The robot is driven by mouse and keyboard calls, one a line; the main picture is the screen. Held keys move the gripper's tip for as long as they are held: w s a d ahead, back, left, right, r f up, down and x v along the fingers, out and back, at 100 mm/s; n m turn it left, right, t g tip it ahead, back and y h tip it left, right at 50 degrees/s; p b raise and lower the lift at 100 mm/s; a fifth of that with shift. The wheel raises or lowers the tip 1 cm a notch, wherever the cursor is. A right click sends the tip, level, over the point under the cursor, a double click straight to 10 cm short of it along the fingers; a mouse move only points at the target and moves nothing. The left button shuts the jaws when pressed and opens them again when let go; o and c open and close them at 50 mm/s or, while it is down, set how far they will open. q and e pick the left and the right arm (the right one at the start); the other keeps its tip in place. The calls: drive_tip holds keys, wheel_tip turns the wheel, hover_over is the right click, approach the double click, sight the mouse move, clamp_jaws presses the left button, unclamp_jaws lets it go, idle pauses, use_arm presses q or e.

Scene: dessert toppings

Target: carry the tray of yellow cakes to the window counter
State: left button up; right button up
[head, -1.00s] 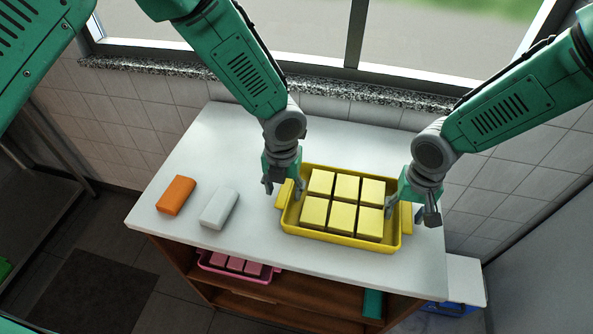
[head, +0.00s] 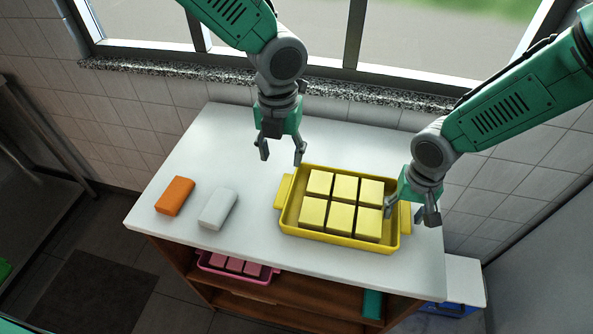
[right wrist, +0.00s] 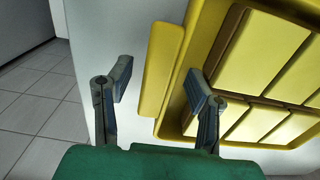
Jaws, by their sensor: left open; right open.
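The yellow tray (head: 340,243) holds several yellow cakes (head: 341,216) and rests on the white counter (head: 262,252) below the window. My left gripper (head: 280,157) is open and empty, raised above the counter behind the tray's left handle (head: 284,190). My right gripper (head: 410,211) is open at the tray's right end. In the right wrist view, the fingers of this gripper (right wrist: 158,88) stand apart, one on each side of the tray's handle (right wrist: 161,72). I cannot tell whether they touch it.
An orange block (head: 175,195) and a white block (head: 218,208) lie left of the tray. A pink tray (head: 238,271) with pink pieces sits on the shelf below. A speckled window sill (head: 180,71) runs along the back. The counter's back left is clear.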

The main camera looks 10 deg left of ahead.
wheel_tip(320, 180, up, 12)
drive_tip(key=shift+a+f, duration=0.15)
drive_tip(key=shift+a, duration=0.05)
drive_tip(key=shift+d, duration=0.1)
idle(0.3)
drive_tip(key=shift+f, duration=0.1)
